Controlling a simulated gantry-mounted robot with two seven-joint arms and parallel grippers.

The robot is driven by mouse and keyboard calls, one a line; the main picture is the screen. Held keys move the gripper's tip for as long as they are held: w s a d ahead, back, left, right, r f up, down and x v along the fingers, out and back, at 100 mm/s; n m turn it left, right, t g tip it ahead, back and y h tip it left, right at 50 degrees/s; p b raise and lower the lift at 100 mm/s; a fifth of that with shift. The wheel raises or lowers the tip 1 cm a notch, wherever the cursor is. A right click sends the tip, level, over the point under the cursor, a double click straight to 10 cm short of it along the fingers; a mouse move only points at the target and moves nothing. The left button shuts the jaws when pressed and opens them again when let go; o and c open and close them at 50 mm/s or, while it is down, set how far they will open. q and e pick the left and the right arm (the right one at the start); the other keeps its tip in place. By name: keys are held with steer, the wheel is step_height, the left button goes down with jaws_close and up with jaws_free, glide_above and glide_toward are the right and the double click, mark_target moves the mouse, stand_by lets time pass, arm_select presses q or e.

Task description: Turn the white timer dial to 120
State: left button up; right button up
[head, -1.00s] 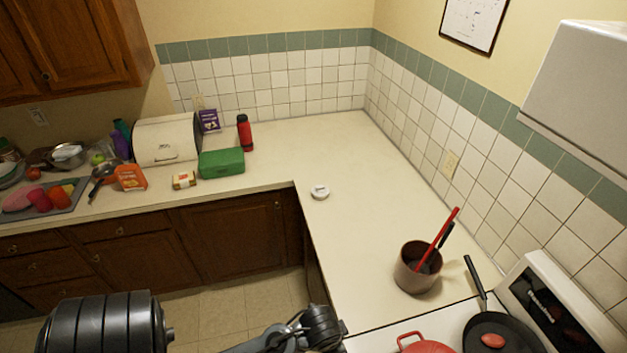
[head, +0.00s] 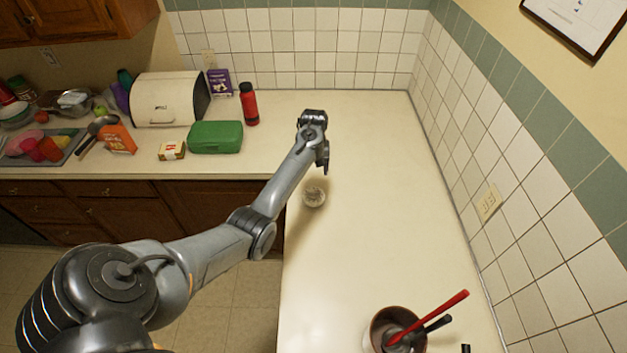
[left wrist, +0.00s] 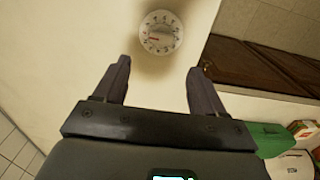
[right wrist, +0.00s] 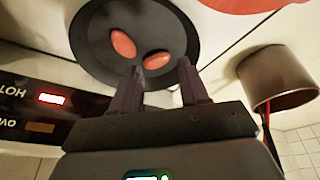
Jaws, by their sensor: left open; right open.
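The white timer dial (head: 314,196) sits on the counter near its inner corner, just below my left gripper in the head view. In the left wrist view the round dial (left wrist: 160,32) shows its numbered face with a small red mark at its left. My left gripper (left wrist: 158,72) is open and empty, its fingertips short of the dial and to either side of it. In the head view the left gripper (head: 324,165) hangs over the counter beyond the dial. My right gripper (right wrist: 165,78) shows only in its own wrist view, open, near a dark pan (right wrist: 140,35) holding red items.
A brown pot (head: 385,325) with utensils stands at the front. The counter right of the dial is clear.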

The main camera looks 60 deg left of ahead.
mark_target(313, 191)
arm_select(q)
step_height(313, 191, down, 9)
steer(key=shift+s+d+f, duration=0.1)
steer(key=shift+s+f, duration=0.05)
steer(key=shift+f, duration=0.6)
steer(key=c, duration=1.1)
steer(key=shift+o, duration=0.2)
steer(key=shift+m+p, duration=0.35)
steer(key=shift+m, duration=0.05)
